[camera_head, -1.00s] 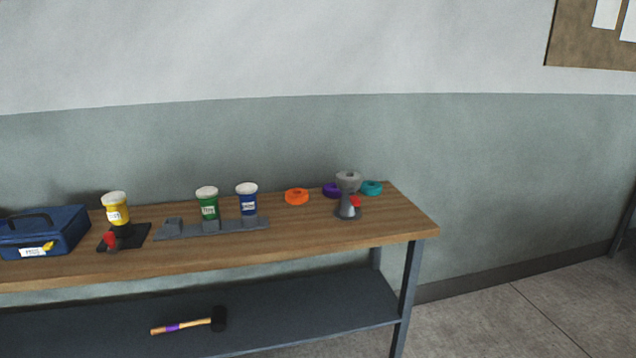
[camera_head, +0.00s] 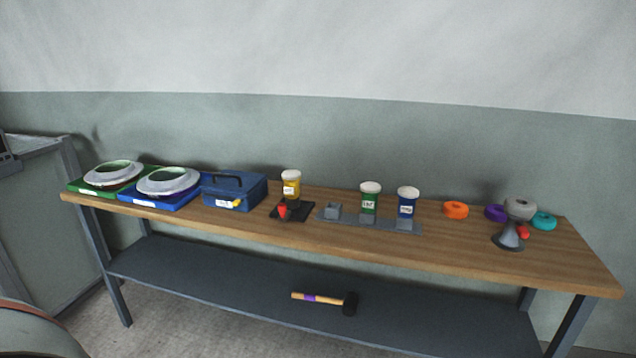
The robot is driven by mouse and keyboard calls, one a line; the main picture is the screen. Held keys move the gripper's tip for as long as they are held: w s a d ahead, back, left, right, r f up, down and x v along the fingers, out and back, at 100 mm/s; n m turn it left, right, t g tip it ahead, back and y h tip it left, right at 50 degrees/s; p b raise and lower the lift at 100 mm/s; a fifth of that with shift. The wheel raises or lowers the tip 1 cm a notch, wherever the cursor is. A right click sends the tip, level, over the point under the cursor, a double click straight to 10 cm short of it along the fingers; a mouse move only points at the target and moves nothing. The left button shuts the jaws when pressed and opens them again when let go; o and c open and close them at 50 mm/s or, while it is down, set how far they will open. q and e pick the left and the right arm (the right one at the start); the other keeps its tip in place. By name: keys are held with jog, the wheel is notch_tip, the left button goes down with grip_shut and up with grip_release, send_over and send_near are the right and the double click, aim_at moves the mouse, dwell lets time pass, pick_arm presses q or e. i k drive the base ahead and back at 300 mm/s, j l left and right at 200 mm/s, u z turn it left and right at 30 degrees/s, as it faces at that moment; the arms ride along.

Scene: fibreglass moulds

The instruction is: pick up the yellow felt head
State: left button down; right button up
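I cannot make out a yellow felt head in this view. Ring-shaped heads lie at the right end of the wooden bench top (camera_head: 455,245): an orange one (camera_head: 456,210), a purple one (camera_head: 495,212) and a teal one (camera_head: 544,221). A grey ring-shaped head (camera_head: 520,208) sits on top of a dark flared stand (camera_head: 508,238) with a red part beside it. The yellow things I see are a white-lidded jar (camera_head: 291,189) on a black base and a small piece (camera_head: 237,203) on the blue toolbox's front. Neither gripper is in view.
Left on the bench are a green tray (camera_head: 78,187) and a blue tray (camera_head: 150,203) with round moulds, then the blue toolbox (camera_head: 245,191). Green (camera_head: 369,201) and blue (camera_head: 407,204) jars stand in a grey rack. A mallet (camera_head: 325,300) lies on the lower shelf.

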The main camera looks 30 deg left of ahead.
aim_at(292, 178)
jog(key=i+j+z, duration=0.1)
jog(key=j, duration=0.3)
jog(key=i+j, duration=0.1)
jog(key=j, duration=0.25)
jog(key=i+j+z, duration=0.15)
jog(key=j, duration=0.25)
jog(key=j+z, duration=0.1)
jog(key=j, duration=0.3)
jog(key=i, duration=0.05)
